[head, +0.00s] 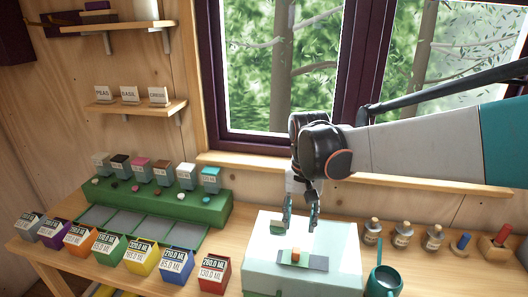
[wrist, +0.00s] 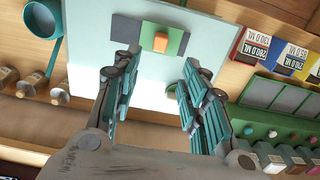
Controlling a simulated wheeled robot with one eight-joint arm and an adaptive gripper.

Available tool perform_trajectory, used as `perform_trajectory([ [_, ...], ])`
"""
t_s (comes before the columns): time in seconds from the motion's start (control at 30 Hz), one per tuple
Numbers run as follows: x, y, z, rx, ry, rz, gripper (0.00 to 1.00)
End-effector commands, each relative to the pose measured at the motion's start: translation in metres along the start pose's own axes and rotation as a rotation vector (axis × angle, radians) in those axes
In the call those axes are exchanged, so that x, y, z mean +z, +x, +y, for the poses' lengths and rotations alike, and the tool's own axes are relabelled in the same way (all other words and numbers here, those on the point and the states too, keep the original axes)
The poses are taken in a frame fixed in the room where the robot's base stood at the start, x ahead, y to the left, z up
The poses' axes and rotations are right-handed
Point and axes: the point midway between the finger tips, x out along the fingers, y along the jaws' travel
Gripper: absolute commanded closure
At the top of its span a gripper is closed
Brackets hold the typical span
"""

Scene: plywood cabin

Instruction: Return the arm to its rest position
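My gripper (head: 301,212) hangs from my arm, pointing down over a pale white box (head: 340,235) on the bench. In the wrist view, the two teal fingers of my gripper (wrist: 157,75) are spread apart with only the white box top between them. The orange block also shows in the wrist view (wrist: 160,43).
Several coloured bins (head: 145,255) line the front left of the bench, before a green stepped rack (head: 160,205). Corked bottles (head: 403,235) and a teal mug (head: 383,281) stand to the right. A window (head: 285,65) and its sill are behind my arm.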

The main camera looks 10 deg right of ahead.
Motion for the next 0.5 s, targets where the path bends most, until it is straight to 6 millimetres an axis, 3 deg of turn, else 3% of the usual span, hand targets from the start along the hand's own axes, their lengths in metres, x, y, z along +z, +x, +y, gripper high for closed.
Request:
perform_trajectory([
  [0.5, 0.072, 0.002, 0.052, -0.08, -0.138, 0.268, 0.6],
])
